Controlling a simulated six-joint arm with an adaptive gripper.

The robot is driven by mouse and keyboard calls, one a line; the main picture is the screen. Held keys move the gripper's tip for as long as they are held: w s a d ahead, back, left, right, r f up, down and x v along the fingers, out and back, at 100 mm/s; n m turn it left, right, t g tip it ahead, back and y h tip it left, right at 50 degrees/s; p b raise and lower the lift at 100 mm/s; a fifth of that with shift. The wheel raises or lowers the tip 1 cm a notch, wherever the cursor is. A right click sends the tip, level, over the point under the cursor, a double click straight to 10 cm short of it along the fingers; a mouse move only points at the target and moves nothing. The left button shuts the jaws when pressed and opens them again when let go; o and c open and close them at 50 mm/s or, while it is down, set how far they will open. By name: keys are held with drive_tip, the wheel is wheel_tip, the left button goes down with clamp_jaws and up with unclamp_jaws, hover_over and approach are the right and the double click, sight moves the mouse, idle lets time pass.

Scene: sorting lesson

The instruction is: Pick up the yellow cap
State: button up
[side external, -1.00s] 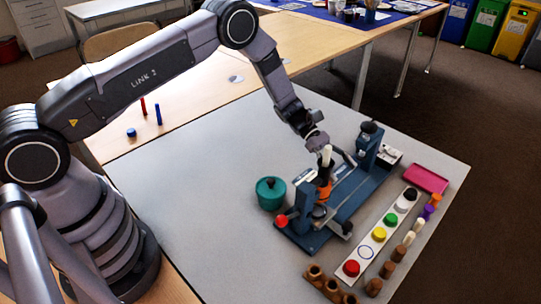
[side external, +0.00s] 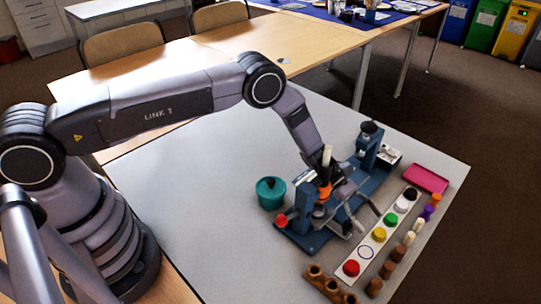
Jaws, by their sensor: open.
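The yellow cap (side external: 379,234) sits on a white strip (side external: 394,221) at the right of the table, between an empty blue-outlined circle and the green cap (side external: 390,219). My gripper (side external: 367,220) is open, with its fingers spread and pointing down and right toward the strip. It is just up and left of the yellow cap, and appears apart from it. Nothing shows between the fingers. The exact height of the fingertips above the table cannot be told.
A blue fixture (side external: 309,242) stands beside and behind my gripper, with a white peg and orange part on it. A red cap (side external: 351,268) and black cap (side external: 410,193) share the strip. Several pegs line its right side. A teal pot (side external: 270,193) and pink tray (side external: 430,179) stand nearby.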

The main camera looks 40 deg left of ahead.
sight(379, 231)
drive_tip(key=shift+x, duration=1.55)
drive_tip(key=shift+c, duration=0.4)
drive_tip(key=c, duration=0.7)
